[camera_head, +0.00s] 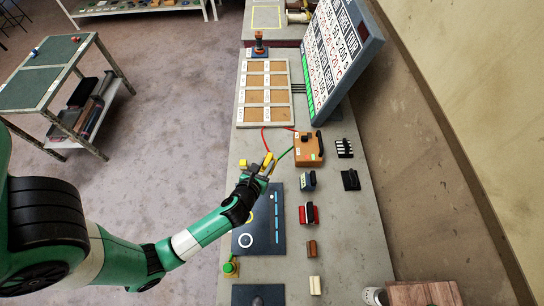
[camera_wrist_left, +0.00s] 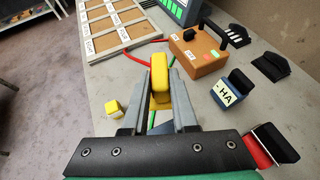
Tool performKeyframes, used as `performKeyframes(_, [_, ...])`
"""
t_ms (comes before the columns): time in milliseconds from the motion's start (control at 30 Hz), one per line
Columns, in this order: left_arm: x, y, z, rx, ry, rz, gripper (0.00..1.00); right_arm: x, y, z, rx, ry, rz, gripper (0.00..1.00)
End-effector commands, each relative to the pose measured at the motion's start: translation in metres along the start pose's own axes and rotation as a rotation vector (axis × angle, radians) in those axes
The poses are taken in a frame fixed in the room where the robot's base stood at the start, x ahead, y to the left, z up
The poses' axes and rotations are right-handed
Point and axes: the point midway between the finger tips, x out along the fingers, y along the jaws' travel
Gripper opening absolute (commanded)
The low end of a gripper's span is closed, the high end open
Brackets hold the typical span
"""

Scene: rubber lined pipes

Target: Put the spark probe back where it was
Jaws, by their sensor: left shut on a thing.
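My left gripper (camera_head: 266,166) reaches over the bench and is shut on a yellow-handled piece, which looks like the spark probe (camera_head: 269,159). In the left wrist view the yellow piece (camera_wrist_left: 160,76) stands up between the two grey fingers (camera_wrist_left: 159,100). An orange box (camera_head: 308,150) with a dark handle stands just to the right of the gripper. A red lead and a green lead run from the box's side toward the gripper; where they end is hidden. My right gripper is not in view.
A small yellow block (camera_wrist_left: 113,107) lies left of the gripper. A dark mat (camera_head: 262,230) is under the arm. Black racks (camera_head: 344,148), a blue block (camera_head: 307,181) and a red-black block (camera_head: 309,214) line the right side. A compartment tray (camera_head: 291,94) and tilted sign (camera_head: 348,50) stand farther back.

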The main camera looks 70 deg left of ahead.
Motion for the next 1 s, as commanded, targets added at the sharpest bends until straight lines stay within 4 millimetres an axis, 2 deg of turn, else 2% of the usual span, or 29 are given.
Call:
performKeyframes(33, [0.017, 0.006, 0.000, -0.007, -0.003, 0.009, 0.00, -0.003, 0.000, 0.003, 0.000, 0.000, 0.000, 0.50])
performKeyframes(200, [0.071, 0.017, -0.004, -0.004, -0.001, 0.005, 0.00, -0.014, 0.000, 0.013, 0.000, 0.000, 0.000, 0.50])
performKeyframes(300, [0.097, 0.020, -0.018, -0.001, -0.002, 0.003, 0.00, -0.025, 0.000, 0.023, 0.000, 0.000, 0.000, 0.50])
performKeyframes(400, [0.114, 0.023, -0.025, 0.000, -0.002, 0.002, 0.00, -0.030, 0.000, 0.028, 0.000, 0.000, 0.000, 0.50])
performKeyframes(667, [0.125, 0.024, -0.027, 0.001, -0.002, -0.001, 0.00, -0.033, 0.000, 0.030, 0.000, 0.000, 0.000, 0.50])
performKeyframes(867, [0.143, 0.025, -0.056, 0.002, -0.001, -0.001, 0.00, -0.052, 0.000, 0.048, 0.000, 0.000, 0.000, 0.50])
performKeyframes(1000, [0.143, 0.024, -0.055, 0.000, -0.002, -0.002, 0.00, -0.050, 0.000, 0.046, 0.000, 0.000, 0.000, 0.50])
